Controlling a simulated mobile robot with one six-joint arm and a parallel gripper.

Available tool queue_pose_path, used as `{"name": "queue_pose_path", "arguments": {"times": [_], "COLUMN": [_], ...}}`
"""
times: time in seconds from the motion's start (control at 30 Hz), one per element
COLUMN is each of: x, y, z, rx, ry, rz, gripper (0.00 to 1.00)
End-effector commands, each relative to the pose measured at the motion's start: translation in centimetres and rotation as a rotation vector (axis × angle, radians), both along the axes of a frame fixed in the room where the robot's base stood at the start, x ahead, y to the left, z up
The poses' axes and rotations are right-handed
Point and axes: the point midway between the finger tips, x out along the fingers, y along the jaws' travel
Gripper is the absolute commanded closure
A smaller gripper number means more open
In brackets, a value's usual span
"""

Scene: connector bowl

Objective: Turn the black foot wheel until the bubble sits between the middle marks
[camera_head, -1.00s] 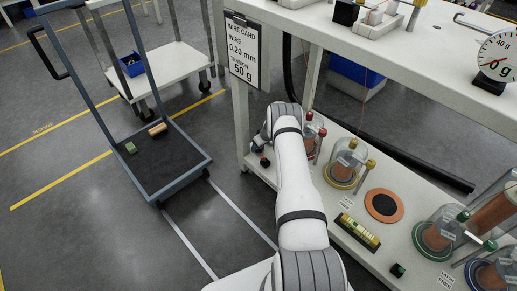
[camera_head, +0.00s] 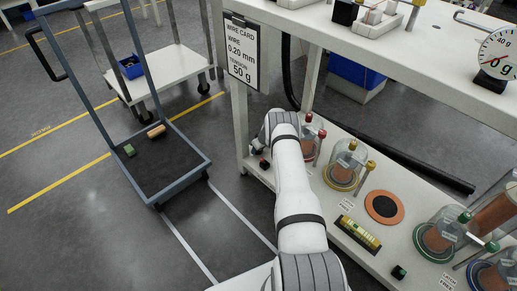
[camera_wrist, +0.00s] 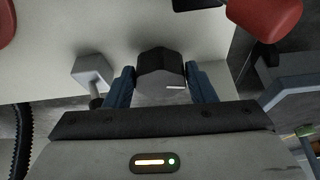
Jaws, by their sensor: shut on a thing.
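A black foot wheel (camera_wrist: 160,66) with a white mark on its face sits between the two blue fingers of my gripper (camera_wrist: 162,88) in the wrist view. The fingers are shut on its sides. In the head view my white arm reaches down to the left end of the bench shelf, and the fingers are hidden. A small black knob with a red spot (camera_head: 264,163) shows beside the wrist there. The yellow-green level vial (camera_head: 359,233) lies on the shelf right of my arm. Its bubble is too small to place against the marks.
Glass domes over copper spools (camera_head: 346,163) stand along the shelf, near an orange disc (camera_head: 384,206). Another black knob with green (camera_head: 398,271) is at the front edge. In the wrist view a grey block (camera_wrist: 92,72) is close left of the fingers. A trolley (camera_head: 160,170) stands left.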

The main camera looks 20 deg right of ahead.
Motion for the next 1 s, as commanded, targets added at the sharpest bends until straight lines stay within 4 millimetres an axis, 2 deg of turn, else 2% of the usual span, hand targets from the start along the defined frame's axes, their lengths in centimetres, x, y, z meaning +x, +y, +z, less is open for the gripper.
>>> {"name": "queue_pose_path", "arguments": {"times": [0.4, 0.7, 0.73, 1.0], "x": [0.0, 0.04, 0.04, 0.04], "y": [0.22, 0.23, 0.23, 0.28], "z": [-0.07, 0.01, 0.01, 0.01], "rx": [0.0, 0.0, 0.0, 0.001], "ry": [0.001, 0.0, 0.0, 0.0], "rz": [-0.127, -0.136, -0.136, -0.135], "gripper": [0.73, 0.73, 0.48, 0.28]}}
